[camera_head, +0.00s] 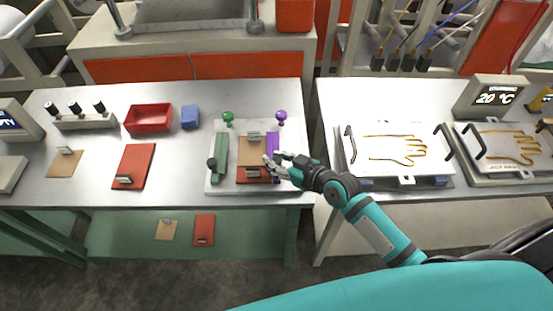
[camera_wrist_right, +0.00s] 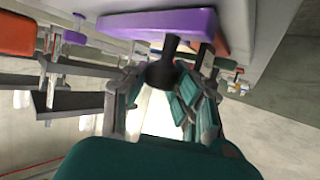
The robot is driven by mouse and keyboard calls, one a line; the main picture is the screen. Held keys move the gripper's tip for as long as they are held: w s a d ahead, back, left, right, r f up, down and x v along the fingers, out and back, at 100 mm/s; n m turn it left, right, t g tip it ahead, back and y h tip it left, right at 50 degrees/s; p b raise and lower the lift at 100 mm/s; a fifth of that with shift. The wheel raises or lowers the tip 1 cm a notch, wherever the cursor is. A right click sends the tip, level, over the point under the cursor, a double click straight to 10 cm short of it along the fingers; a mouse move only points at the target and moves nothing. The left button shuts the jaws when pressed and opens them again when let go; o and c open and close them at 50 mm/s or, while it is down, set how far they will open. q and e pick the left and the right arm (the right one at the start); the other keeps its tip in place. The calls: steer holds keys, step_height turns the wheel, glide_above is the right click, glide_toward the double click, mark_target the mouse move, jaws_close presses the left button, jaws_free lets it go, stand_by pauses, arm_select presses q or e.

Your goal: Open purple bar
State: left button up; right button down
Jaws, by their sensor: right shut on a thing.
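The purple bar (camera_head: 273,143) lies along the right side of a white fixture plate (camera_head: 229,185), beside a brown board and a red piece (camera_head: 254,174). A purple ball knob (camera_head: 280,115) stands at the plate's far right. My right gripper (camera_head: 275,164) is at the near end of the purple bar and covers that end. In the right wrist view, the purple bar (camera_wrist_right: 160,24) spans the top, and the fingers are closed around its black knob (camera_wrist_right: 163,72). My left gripper is not in view.
A green bar (camera_head: 220,153) with a black knob lies along the plate's left side, near a green ball knob (camera_head: 228,116). A red bin (camera_head: 148,118) and blue block (camera_head: 190,117) stand to the left. A glove-outline station (camera_head: 395,148) is on the right table, across a gap.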

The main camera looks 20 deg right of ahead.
steer(key=shift+d, duration=0.15)
steer(key=d, duration=0.1)
steer(key=s+d+b, duration=0.1)
steer(key=d, duration=0.1)
steer(key=shift+f, duration=0.15)
steer(key=shift+s+d, duration=0.1)
steer(key=shift+d, duration=0.4)
steer(key=shift+a, duration=0.1)
steer(key=c, duration=1)
jaws_free()
steer(key=shift+c, duration=0.2)
steer(key=shift+r, duration=0.2)
steer(key=v, duration=1.2)
